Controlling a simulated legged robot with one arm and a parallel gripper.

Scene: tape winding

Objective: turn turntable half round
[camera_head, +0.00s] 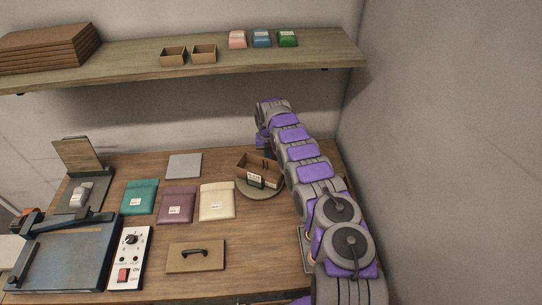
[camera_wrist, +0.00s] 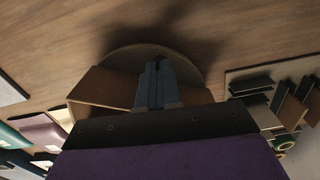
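The turntable (camera_head: 262,193) is a round, flat grey-brown disc at the back right of the table. An open brown cardboard box (camera_head: 246,166) stands on it, with a small pale label on its front. In the wrist view the turntable's rim (camera_wrist: 125,51) shows beyond the box (camera_wrist: 92,92). My gripper (camera_wrist: 156,66) shows there with its fingers close together, tips over the turntable near its rim. I cannot tell whether the fingers touch the turntable.
Teal (camera_head: 140,198), purple (camera_head: 177,203) and cream (camera_head: 216,201) pouches lie left of the turntable. A handled board (camera_head: 196,257) and a switch panel (camera_head: 130,258) lie in front. In the wrist view, a tray (camera_wrist: 270,74) of dark pieces is close on the right.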

